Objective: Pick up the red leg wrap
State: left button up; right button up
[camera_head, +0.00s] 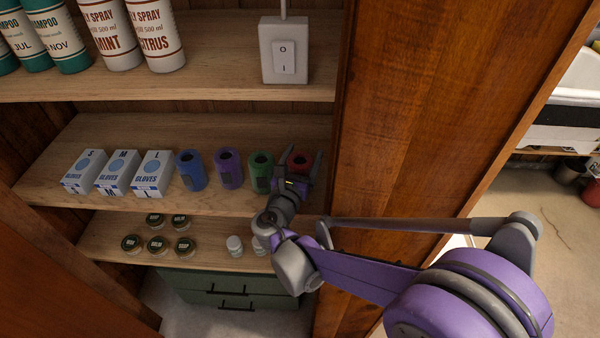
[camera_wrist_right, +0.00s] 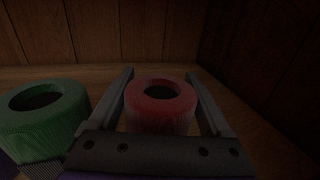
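The red leg wrap (camera_head: 300,160) is a hollow roll standing upright at the right end of the middle shelf, close to the cabinet's side wall. It also shows in the right wrist view (camera_wrist_right: 160,105). My right gripper (camera_head: 300,162) reaches in from the front, with one finger on each side of the red wrap. In the right wrist view, its fingers (camera_wrist_right: 162,85) are apart, with narrow gaps visible between them and the wrap. The lower part of the wrap is hidden by the gripper. My left gripper is not in view.
A green wrap (camera_head: 261,171) stands just left of the gripper, then purple (camera_head: 229,168) and blue (camera_head: 191,170) wraps, then glove boxes (camera_head: 118,172). The upper shelf (camera_head: 225,60) is above. Small jars (camera_head: 156,246) sit on the shelf below. The cabinet side (camera_head: 400,120) is at right.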

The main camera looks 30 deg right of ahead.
jog(key=c, duration=0.9)
jog(key=shift+r, duration=0.1)
